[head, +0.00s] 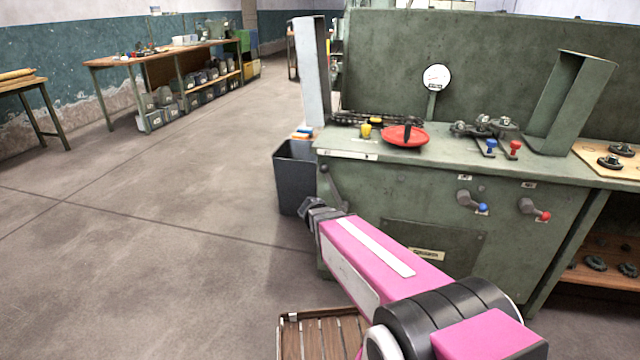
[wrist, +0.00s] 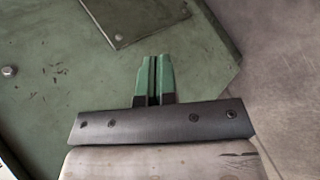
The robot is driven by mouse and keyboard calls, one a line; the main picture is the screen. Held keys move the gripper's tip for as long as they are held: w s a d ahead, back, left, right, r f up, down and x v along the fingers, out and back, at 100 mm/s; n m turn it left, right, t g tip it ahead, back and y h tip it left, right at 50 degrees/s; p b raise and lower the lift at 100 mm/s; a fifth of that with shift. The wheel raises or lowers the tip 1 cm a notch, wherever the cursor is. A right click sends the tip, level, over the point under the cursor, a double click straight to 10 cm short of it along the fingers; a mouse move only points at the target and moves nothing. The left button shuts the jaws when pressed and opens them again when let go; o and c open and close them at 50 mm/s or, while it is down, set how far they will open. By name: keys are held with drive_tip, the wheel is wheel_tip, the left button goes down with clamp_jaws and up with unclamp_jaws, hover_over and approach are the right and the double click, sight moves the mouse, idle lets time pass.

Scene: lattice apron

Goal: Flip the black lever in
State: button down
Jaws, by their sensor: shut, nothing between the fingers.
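A dark lever-like part (head: 333,186) shows at the left end of the green machine's front in the head view, just above the end of my arm. It is small and partly hidden, so I cannot tell its exact position. My gripper (head: 306,207) is beside the machine's left front corner, close below and left of that part. In the wrist view my gripper's green fingers (wrist: 154,62) are together with nothing between them, over a green panel (wrist: 60,70). No lever shows in the wrist view.
The machine front carries a blue-knobbed lever (head: 468,200) and a red-knobbed lever (head: 530,207). A dark bin (head: 292,180) stands left of the machine. A red dish (head: 403,136) sits on top. A slatted wooden platform (head: 318,340) lies below. Open floor (head: 150,240) is at the left.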

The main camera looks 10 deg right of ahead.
sight(334, 187)
drive_tip(key=w+a+r+n+t+h, duration=0.3)
drive_tip(key=w+a+t, duration=0.2)
drive_tip(key=a, duration=0.4)
drive_tip(key=w+a+r+n+t+h, duration=0.4)
drive_tip(key=w+a+t, duration=0.2)
drive_tip(key=a, duration=0.3)
drive_tip(key=shift+w+t, duration=0.3)
drive_tip(key=shift+w, duration=0.5)
drive_tip(key=shift+s+d+r+x, duration=0.25)
drive_tip(key=shift+s+x, duration=0.15)
drive_tip(key=shift+x, duration=1.7)
drive_tip(key=shift+s+d+r+x, duration=0.15)
drive_tip(key=shift+s+d+x, duration=0.2)
drive_tip(key=shift+x, duration=1.75)
drive_tip(key=shift+s+d+r+x, duration=0.2)
drive_tip(key=shift+s+x, duration=0.2)
drive_tip(key=shift+x, duration=1.75)
